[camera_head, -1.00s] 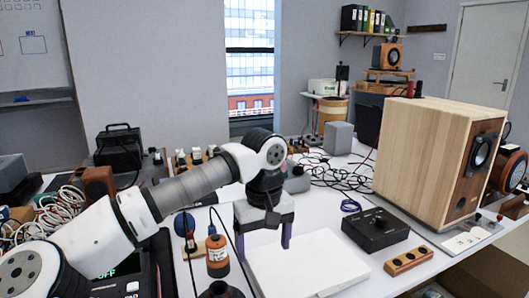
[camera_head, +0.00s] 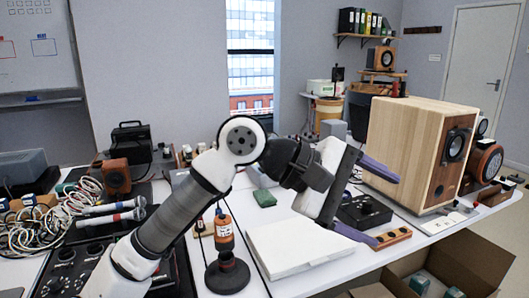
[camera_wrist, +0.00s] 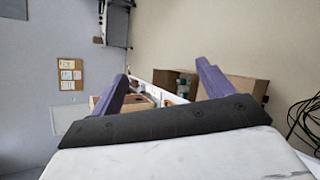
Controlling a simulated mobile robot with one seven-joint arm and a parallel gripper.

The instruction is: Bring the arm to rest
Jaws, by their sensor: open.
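My gripper (camera_head: 387,211) is raised above the bench, turned sideways with its two purple fingers pointing right. The fingers are spread wide apart with nothing between them. In the wrist view the fingers (camera_wrist: 162,70) also stand apart, with empty room between them. My arm reaches up from the lower left, bends at a high joint and comes down to the gripper. The gripper hides part of the bench and some of what lies behind it.
A wooden speaker (camera_head: 408,145) stands right of the gripper, with a black box (camera_head: 364,212) near the fingers. A flat white slab (camera_head: 290,248) lies below. An orange bottle-like item (camera_head: 224,232) stands beside the arm. An open cardboard box (camera_head: 475,255) sits off the bench's front edge.

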